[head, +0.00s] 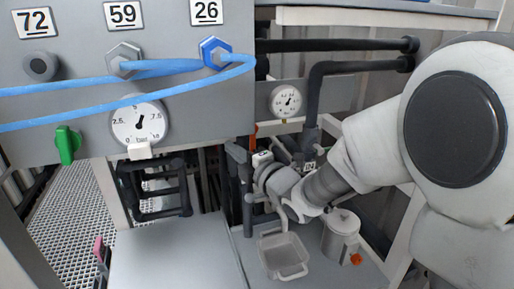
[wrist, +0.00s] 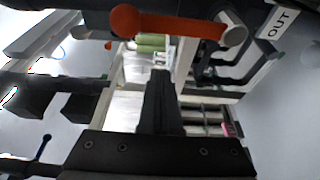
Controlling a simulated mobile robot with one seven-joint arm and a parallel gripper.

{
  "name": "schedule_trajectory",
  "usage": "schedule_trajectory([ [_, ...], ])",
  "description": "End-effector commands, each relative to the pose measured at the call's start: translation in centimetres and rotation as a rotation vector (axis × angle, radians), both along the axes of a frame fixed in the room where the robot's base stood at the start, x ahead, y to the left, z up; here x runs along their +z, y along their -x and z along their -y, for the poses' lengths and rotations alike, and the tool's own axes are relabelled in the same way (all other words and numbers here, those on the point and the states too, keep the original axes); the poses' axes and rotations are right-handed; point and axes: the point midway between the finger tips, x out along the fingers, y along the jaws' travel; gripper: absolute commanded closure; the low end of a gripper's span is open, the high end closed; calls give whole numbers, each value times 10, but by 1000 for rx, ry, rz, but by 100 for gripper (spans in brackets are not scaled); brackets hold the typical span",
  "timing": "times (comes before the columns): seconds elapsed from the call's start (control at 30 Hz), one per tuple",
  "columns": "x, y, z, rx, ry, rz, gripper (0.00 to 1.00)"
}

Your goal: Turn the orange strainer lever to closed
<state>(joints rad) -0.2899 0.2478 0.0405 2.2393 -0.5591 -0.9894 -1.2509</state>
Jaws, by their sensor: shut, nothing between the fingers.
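An orange lever (wrist: 185,25) with a round ball end crosses the top of the wrist view. Its other end meets a pale round fitting. My gripper (wrist: 160,75) points away below the lever in the wrist view, with its dark fingers together and empty. The fingers appear apart from the lever there. In the head view a small orange piece (head: 253,134) shows beside the dark pipes, just above my wrist; I cannot tell whether it is the same lever. My wrist hides most of the fitting area there, and the fingers are not clear.
A grey panel (head: 200,110) with blue hoses, a gauge (head: 138,121) and a green handle (head: 67,144) stands at the left. Dark pipes (head: 335,68) run behind my arm. A clear tray (head: 283,256) and a lidded container (head: 340,236) stand below it.

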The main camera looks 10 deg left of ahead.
Motion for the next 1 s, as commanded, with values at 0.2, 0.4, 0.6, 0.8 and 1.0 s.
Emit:
schedule_trajectory([
  [0.2, 2, -13, 31, -4, 1, 1, 100],
  [0.4, 0, -16, 38, -2, 1, -1, 100],
  [0.6, 0, -16, 38, -2, 0, 0, 100],
  [0.8, 0, -17, 38, -2, -4, -3, 100],
  [1.0, -1, -24, 39, -2, -32, -15, 100],
])
